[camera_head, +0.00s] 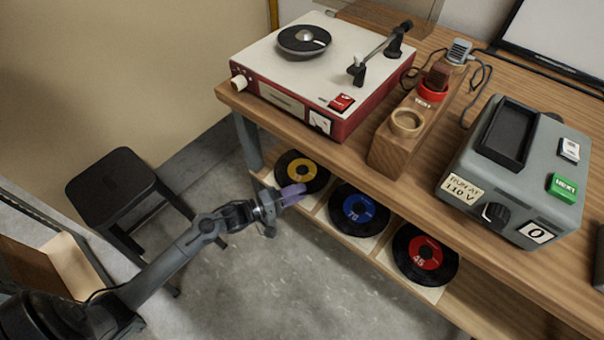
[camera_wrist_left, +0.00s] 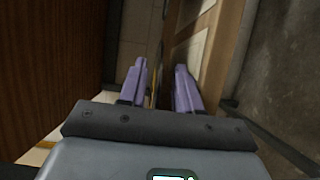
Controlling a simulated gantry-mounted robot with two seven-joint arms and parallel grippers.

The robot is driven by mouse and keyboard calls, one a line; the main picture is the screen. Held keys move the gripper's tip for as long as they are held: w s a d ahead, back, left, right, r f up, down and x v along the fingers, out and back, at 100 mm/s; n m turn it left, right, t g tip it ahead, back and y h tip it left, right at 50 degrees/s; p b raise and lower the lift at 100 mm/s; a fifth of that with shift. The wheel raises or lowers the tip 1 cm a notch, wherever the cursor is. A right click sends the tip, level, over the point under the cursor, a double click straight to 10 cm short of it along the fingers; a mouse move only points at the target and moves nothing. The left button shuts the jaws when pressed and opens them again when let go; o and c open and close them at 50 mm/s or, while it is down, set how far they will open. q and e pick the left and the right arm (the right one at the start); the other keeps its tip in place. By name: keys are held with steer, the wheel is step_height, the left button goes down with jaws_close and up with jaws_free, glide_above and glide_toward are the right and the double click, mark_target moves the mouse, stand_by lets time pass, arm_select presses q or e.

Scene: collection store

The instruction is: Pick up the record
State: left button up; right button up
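Three black records lie on the low shelf under the table in the head view: a yellow-label record (camera_head: 287,160), a blue-label record marked "78" (camera_head: 345,200) and a red-label record marked "45" (camera_head: 440,270). My left gripper (camera_head: 293,192) is just in front of the yellow-label record, overlapping its lower edge in the picture. In the left wrist view its two purple fingers (camera_wrist_left: 162,88) stand apart. A thin dark edge with a sliver of yellow shows between them; I cannot tell whether they touch it. My right gripper is out of view.
A red-and-cream record player (camera_head: 265,62) stands on the wooden table (camera_head: 340,162). A wooden block (camera_head: 390,158) and a grey box with a green NEXT button (camera_head: 470,205) are to its right.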

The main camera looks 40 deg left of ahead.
arm_select(q)
steer(key=shift+x, duration=1)
steer(key=shift+s+a, duration=0.1)
steer(key=shift+c, duration=0.8)
jaws_close()
steer(key=shift+r, duration=0.1)
